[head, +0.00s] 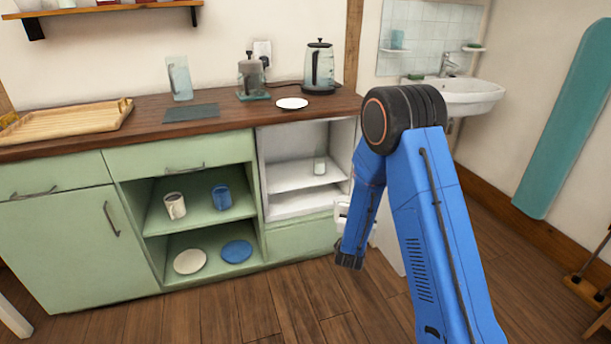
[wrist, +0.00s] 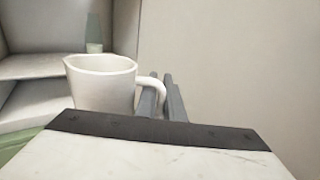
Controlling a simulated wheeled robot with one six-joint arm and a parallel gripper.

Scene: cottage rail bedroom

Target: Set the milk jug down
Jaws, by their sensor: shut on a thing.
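The milk jug (wrist: 102,88) is white, with a handle on its right side. It looks upright in the wrist view. My gripper (wrist: 168,98) is shut on its handle, and the grey fingers show at the handle. In the head view a bit of the white jug (head: 341,208) shows left of my blue arm, in front of the open white cabinet (head: 292,205). The gripper is mostly hidden there by the arm. The jug's base is hidden in the wrist view by the gripper housing.
A small glass (head: 319,166) stands on the cabinet's shelf. A white door panel (head: 390,248) stands open at its right. The wooden counter (head: 225,115) above holds a kettle (head: 319,70), a white saucer (head: 292,104), a French press (head: 251,76) and a tray (head: 70,121).

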